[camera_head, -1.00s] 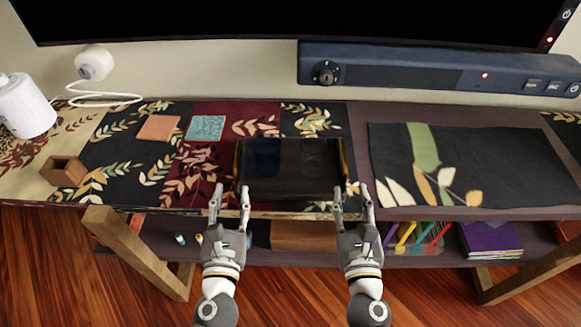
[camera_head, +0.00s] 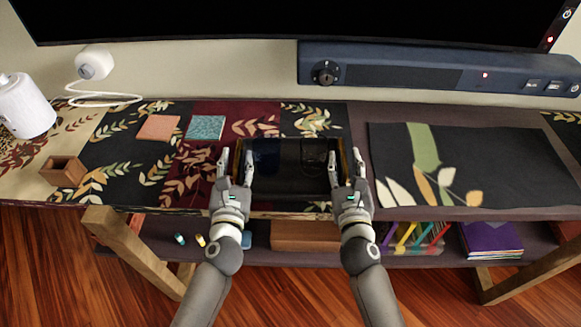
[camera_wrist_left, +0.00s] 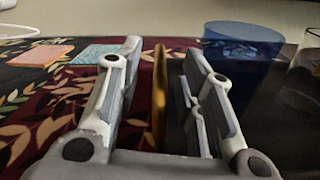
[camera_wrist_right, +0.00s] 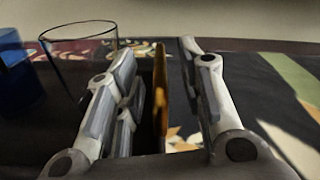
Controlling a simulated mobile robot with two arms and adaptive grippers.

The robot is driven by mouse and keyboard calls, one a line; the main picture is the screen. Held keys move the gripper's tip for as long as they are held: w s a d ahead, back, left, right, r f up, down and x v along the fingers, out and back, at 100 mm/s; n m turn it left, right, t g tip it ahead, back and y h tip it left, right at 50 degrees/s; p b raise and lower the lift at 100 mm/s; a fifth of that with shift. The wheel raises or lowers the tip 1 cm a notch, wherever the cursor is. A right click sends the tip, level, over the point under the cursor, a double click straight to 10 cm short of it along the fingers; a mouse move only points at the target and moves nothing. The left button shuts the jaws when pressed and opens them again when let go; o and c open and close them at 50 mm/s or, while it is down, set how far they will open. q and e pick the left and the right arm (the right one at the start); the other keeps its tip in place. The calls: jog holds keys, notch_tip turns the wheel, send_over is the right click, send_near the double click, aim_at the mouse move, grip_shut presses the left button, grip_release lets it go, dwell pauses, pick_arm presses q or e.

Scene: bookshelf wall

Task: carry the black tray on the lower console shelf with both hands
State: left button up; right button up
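The black tray (camera_head: 290,187) lies on the console's top surface, with gold-brown side walls. It holds a blue cup (camera_head: 266,158), clearer in the left wrist view (camera_wrist_left: 238,60), and a clear glass (camera_head: 314,155), also in the right wrist view (camera_wrist_right: 80,60). My left gripper (camera_head: 235,158) is open around the tray's left wall (camera_wrist_left: 159,95), one finger on each side with gaps. My right gripper (camera_head: 345,157) is open around the right wall (camera_wrist_right: 160,95) likewise, with gaps to both fingers.
An orange coaster (camera_head: 158,127) and a teal coaster (camera_head: 206,127) lie left of the tray. A small wooden box (camera_head: 64,171) stands farther left. A dark patterned mat (camera_head: 470,165) on the right is bare. A soundbar (camera_head: 430,72) runs along the back.

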pick_arm(q)
jog(key=shift+c, duration=0.3)
pick_arm(e)
jog(key=shift+c, duration=0.3)
pick_arm(q)
grip_shut()
pick_arm(e)
grip_shut()
pick_arm(q)
jog(key=shift+r, duration=0.1)
pick_arm(e)
jog(key=shift+r, duration=0.1)
